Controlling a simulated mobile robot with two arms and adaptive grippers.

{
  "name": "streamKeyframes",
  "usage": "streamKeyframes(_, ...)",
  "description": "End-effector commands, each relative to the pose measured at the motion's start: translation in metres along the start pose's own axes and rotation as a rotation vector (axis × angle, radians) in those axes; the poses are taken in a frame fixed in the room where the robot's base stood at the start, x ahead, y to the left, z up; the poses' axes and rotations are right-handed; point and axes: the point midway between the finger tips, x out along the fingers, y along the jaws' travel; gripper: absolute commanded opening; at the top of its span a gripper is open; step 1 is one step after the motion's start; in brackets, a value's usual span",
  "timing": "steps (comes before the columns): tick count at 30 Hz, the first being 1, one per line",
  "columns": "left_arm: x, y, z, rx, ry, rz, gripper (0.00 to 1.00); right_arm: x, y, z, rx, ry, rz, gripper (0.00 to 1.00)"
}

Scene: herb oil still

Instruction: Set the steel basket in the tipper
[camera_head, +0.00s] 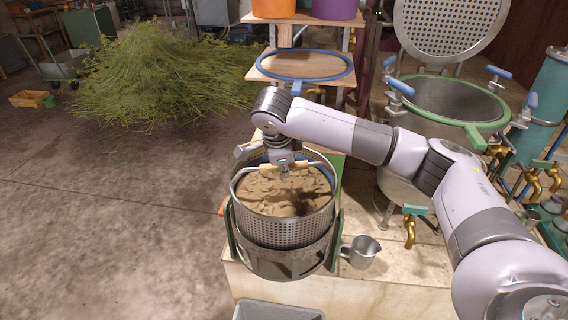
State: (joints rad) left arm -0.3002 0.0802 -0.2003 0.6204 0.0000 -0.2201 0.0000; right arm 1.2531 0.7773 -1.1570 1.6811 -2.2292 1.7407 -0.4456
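The steel basket (290,229), a round perforated drum filled with brown crumbly material (270,192), is upright in the middle of the camera_head view. Its lower part is inside or directly over the dark round cradle of the tipper (285,264), which has green side posts. I cannot tell whether it rests on the bottom. My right gripper (284,169) comes in from the right, pointing down over the basket, and appears shut on the wooden grip of its bail handle (303,166). The fingers partly hide the grip. My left gripper is not in view.
A metal jug (361,252) stands right of the tipper on the pale bench (395,295). A still pot with a green rim (450,99) and blue clamps is at right. A blue ring (300,64) lies on a wooden stand behind. A herb heap (165,70) covers the floor at back left.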

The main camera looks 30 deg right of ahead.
Motion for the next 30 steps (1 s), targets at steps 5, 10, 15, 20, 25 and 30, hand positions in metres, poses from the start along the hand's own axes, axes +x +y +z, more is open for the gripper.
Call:
streamKeyframes(5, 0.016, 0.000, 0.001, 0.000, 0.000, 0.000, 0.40, 0.014, 0.004, 0.003, 0.005, -0.004, -0.009, 0.00)
streamKeyframes(10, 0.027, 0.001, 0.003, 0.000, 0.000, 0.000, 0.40, 0.027, 0.010, 0.005, 0.005, -0.005, -0.010, 0.00)
streamKeyframes(15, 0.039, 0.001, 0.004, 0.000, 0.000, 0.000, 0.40, 0.041, 0.016, 0.007, 0.005, -0.005, -0.010, 0.00)
streamKeyframes(20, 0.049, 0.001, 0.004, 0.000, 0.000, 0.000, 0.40, 0.053, 0.022, 0.009, 0.005, -0.004, -0.009, 0.00)
streamKeyframes(25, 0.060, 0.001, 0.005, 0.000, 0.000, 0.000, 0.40, 0.066, 0.028, 0.010, 0.004, -0.004, -0.009, 0.00)
streamKeyframes(30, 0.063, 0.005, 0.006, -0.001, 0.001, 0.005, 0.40, 0.070, 0.029, 0.011, 0.005, -0.005, -0.010, 0.00)
